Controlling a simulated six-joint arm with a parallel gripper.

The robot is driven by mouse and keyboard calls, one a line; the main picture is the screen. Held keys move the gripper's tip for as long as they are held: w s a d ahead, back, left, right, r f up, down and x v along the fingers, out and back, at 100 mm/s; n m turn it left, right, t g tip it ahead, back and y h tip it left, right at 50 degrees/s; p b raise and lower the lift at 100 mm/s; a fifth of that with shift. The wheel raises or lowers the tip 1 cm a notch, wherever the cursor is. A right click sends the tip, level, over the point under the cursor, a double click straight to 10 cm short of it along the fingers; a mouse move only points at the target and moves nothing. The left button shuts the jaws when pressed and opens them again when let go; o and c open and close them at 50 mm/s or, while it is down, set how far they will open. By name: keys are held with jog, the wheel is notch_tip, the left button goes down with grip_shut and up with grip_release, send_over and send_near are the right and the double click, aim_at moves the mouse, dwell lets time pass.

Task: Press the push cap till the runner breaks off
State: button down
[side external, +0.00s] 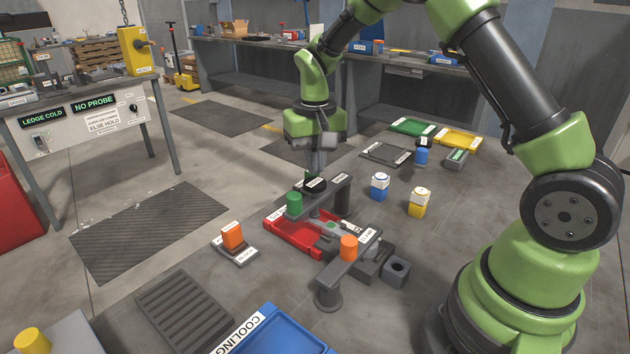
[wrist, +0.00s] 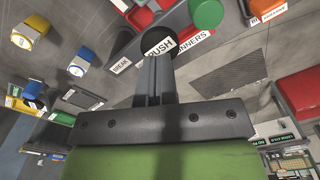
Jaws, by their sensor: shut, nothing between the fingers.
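The black push cap (side external: 315,185) sits on the far end of a grey bar fixture (side external: 335,187) beside a green knob (side external: 294,204). In the wrist view, the cap (wrist: 157,38) and its PUSH label lie at the fingertips. My gripper (side external: 316,174) points down over the cap, shut and empty; its fingers also show in the wrist view (wrist: 155,62). Whether the tips touch the cap cannot be told. A red tray (side external: 285,240), labelled RUNNERS in the wrist view, lies below the bar. The runner itself cannot be made out clearly.
A second grey bar (side external: 335,278) carries an orange knob (side external: 348,248). Another orange block (side external: 232,235) stands on a small plate at left. Blue (side external: 380,186) and yellow (side external: 418,202) blocks stand at right. A blue cooling tray (side external: 285,335) is in front.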

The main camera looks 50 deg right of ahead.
aim_at(315, 182)
jog(key=shift+f, duration=1.85)
jog(key=shift+r, duration=4.05)
jog(key=shift+r, duration=0.2)
jog(key=s+a+r+t, duration=0.2)
jog(key=s+r, duration=0.1)
jog(key=s, duration=0.3)
jog(key=s+a+r+n+t+y, duration=0.1)
jog(key=s+a+r+t, duration=0.1)
jog(key=s, duration=0.5)
jog(key=s+a+r+n+t+y, duration=0.1)
jog(key=s+a+r+t, duration=0.2)
jog(key=s+r, duration=0.3)
jog(key=shift+s+a+r, duration=0.25)
jog(key=shift+s+a, duration=0.15)
jog(key=shift+s, duration=0.35)
